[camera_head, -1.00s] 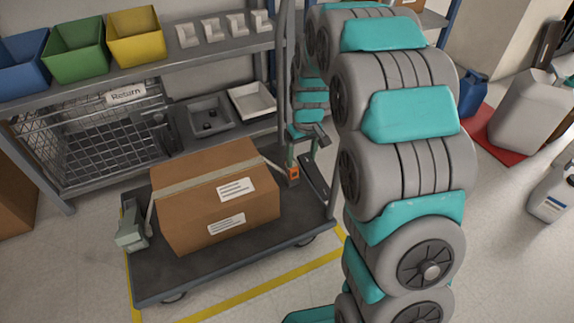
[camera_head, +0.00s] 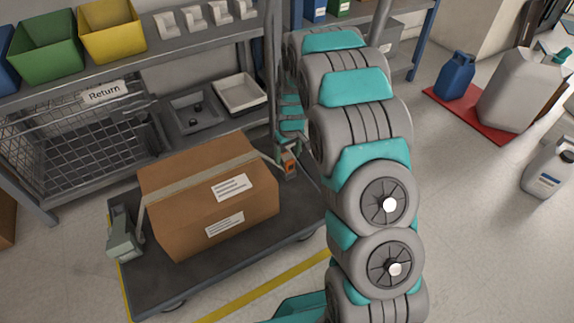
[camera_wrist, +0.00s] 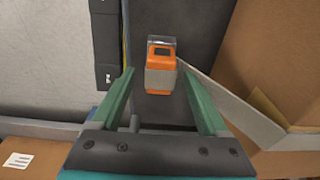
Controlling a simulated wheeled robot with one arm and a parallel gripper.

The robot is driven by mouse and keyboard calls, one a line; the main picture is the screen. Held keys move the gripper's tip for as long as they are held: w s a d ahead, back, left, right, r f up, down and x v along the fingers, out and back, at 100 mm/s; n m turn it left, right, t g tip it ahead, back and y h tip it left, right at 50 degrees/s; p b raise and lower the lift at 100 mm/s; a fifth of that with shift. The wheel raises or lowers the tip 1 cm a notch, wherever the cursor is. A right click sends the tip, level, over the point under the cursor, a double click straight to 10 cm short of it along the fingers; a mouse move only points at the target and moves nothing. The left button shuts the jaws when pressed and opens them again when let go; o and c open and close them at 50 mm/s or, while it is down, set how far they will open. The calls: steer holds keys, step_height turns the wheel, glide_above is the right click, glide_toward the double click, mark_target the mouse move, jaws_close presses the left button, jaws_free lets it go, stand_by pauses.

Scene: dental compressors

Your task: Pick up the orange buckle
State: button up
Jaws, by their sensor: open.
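The orange buckle (camera_wrist: 160,70) shows in the wrist view, with a grey strap around its lower part, against a dark surface. It lies ahead of and between the two green fingers of my gripper (camera_wrist: 160,92), which are open, with a gap on each side of the buckle. In the head view the buckle (camera_head: 289,161) is a small orange patch on the cart's right side, by the box's upper right corner. The strap (camera_wrist: 222,97) runs from the buckle to the right.
The cardboard box (camera_head: 205,190) sits on the dark cart (camera_head: 165,285), with the strap over it. A shelf (camera_head: 180,55) with bins stands behind. A grey clamp-like part (camera_head: 123,234) is on the cart's left. Containers stand on a red mat (camera_head: 435,98) at the right.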

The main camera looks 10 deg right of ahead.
steer(key=shift+f, duration=0.8)
jaws_close()
steer(key=shift+w, duration=0.1)
